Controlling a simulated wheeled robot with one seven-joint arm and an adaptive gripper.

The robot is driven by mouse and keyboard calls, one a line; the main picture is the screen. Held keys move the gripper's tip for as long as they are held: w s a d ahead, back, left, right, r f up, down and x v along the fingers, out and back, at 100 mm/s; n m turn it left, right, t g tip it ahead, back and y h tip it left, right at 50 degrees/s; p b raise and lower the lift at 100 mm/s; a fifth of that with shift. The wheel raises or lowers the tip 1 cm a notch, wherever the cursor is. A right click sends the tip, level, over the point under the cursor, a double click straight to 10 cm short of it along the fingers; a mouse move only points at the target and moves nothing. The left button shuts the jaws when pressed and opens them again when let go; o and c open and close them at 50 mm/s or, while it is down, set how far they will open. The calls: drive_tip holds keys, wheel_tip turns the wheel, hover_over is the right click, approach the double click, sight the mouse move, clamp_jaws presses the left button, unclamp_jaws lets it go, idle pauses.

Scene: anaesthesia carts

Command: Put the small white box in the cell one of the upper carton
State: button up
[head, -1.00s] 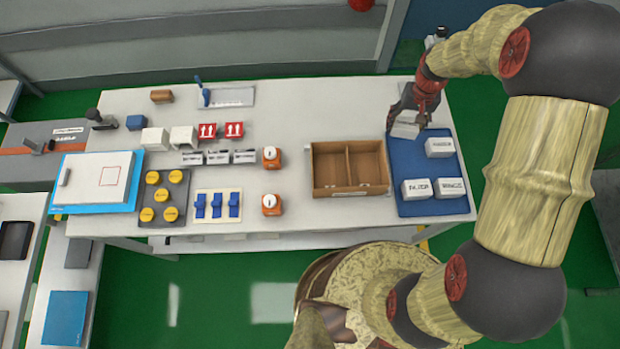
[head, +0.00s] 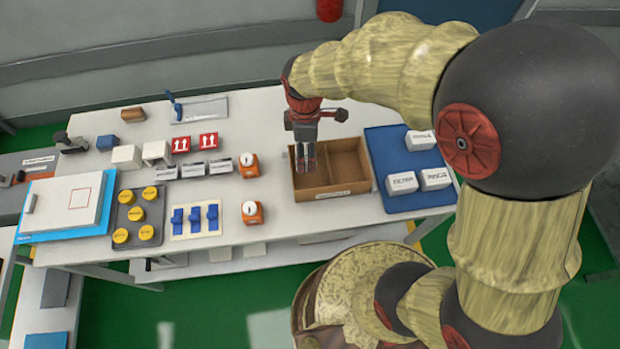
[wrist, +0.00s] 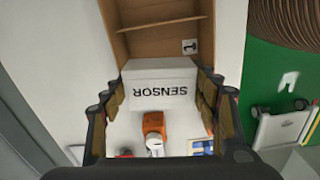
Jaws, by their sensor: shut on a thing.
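My gripper (head: 305,165) points down over the left cell of the brown open carton (head: 345,191). In the wrist view, my gripper (wrist: 160,100) is shut on a small white box (wrist: 160,75) marked SENSOR, with one finger on each side. In the head view the fingers largely hide this box. The carton (wrist: 132,50) shows beyond the box in the wrist view, with a divider between two cells and a small label "1" near one cell. The box overlaps the carton's edge in that view; I cannot tell its height above the floor of the cell.
A blue mat (head: 385,155) right of the carton holds several other white boxes, such as one marked FILTER (head: 402,183). Orange devices (head: 249,165) stand left of the carton. White table surface between them is clear.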

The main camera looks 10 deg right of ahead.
sight(306, 178)
drive_tip(key=shift+s+a+n, duration=0.15)
drive_tip(key=shift+s+n, duration=0.2)
drive_tip(key=shift+n, duration=0.15)
drive_tip(key=shift+s+f, duration=0.15)
drive_tip(key=shift+f, duration=0.05)
wheel_tip(306, 178, down, 10)
drive_tip(key=b, duration=0.3)
drive_tip(key=shift+r+b, duration=0.2)
drive_tip(key=shift+b, duration=0.15)
drive_tip(key=shift+f, duration=0.1)
drive_tip(key=o, duration=1)
drive_tip(key=shift+c, duration=0.2)
wheel_tip(306, 178, up, 12)
drive_tip(key=p, duration=0.4)
drive_tip(key=shift+r, duration=0.2)
